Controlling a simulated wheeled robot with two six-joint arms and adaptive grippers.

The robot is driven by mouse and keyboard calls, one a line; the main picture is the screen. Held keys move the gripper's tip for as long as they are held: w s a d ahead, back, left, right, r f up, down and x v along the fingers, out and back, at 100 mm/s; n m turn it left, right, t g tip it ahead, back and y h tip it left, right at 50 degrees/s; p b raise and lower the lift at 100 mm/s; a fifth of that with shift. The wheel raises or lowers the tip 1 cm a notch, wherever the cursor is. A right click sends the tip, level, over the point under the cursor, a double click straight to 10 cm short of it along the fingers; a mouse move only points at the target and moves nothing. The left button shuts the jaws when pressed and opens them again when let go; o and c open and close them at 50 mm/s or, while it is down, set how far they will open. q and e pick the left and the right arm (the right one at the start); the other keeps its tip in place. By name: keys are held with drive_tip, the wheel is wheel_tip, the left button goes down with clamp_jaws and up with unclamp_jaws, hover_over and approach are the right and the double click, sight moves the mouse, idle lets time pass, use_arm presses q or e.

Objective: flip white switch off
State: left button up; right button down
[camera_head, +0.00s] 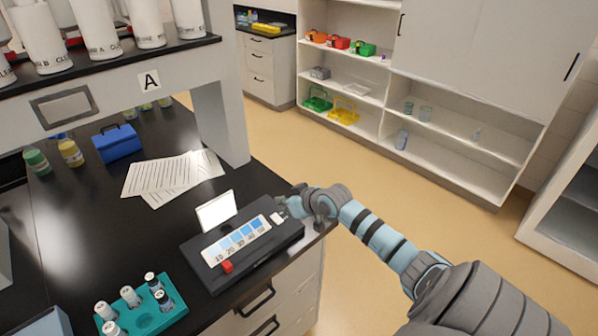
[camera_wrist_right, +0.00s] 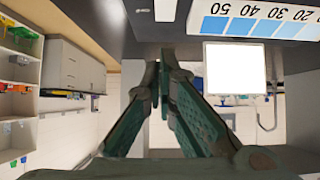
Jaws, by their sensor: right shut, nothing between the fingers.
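A dark box-like device (camera_head: 212,275) sits near the front right corner of the black bench. Its face has a blue scale strip (camera_head: 237,239), which also shows in the right wrist view (camera_wrist_right: 250,27). The white switch (camera_head: 278,220) is at the right end of the strip, and it shows at the top of the right wrist view (camera_wrist_right: 165,9). My right gripper (camera_head: 284,204) is at the device's far right end, close beside the switch. Its fingers (camera_wrist_right: 161,62) are shut with nothing between them. I cannot tell whether they touch the device. My left gripper is out of view.
A red knob (camera_head: 227,267) and an upright white panel (camera_head: 216,211) are on the device. A teal rack (camera_head: 175,313) with several vials stands at front left. Papers (camera_head: 172,175) and a blue box (camera_head: 117,143) lie behind. Floor right of the bench is clear.

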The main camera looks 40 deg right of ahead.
drive_tip(key=v, duration=0.8)
drive_tip(key=shift+s+f, duration=0.2)
drive_tip(key=shift+a, duration=0.15)
drive_tip(key=b, duration=0.3)
drive_tip(key=w+b, duration=0.1)
drive_tip(key=b, duration=0.2)
drive_tip(key=shift+w+d+r, duration=0.2)
drive_tip(key=shift+w+r, duration=0.05)
drive_tip(key=shift+r, duration=0.05)
